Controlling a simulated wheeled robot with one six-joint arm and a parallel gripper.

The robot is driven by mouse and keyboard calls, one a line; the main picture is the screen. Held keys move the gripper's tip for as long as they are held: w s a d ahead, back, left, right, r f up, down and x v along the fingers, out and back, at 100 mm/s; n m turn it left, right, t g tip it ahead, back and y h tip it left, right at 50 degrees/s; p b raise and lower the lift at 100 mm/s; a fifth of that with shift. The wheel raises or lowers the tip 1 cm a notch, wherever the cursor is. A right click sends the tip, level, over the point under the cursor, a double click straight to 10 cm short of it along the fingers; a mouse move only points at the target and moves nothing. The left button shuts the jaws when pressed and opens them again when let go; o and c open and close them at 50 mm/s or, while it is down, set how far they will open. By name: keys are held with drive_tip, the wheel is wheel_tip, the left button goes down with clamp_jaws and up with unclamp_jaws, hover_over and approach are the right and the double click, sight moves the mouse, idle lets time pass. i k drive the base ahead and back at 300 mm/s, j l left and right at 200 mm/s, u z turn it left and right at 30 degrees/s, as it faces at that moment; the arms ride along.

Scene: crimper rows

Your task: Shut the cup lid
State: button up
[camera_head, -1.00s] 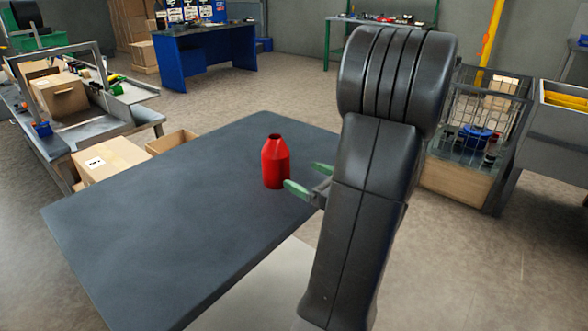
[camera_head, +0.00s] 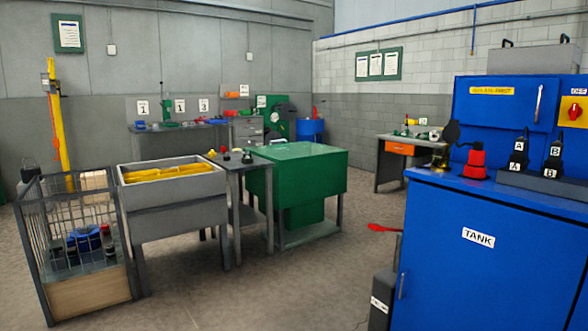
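On top of the blue cabinet marked TANK at the right stands a small red cup-like thing (camera_head: 475,161). A dark round flap (camera_head: 451,131) stands upright at its left. It looks like a raised lid, but it is too small to tell how it joins the red part. My gripper and arm are not in view.
The blue TANK cabinet (camera_head: 487,260) has a flat top and a tall blue back panel (camera_head: 510,105). Two black units (camera_head: 518,157) stand right of the red thing. A green chest (camera_head: 300,172), a grey bin (camera_head: 172,205) and a wire cage (camera_head: 76,240) stand left.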

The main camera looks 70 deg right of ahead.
sight(451, 132)
drive_tip(key=z, duration=3.4)
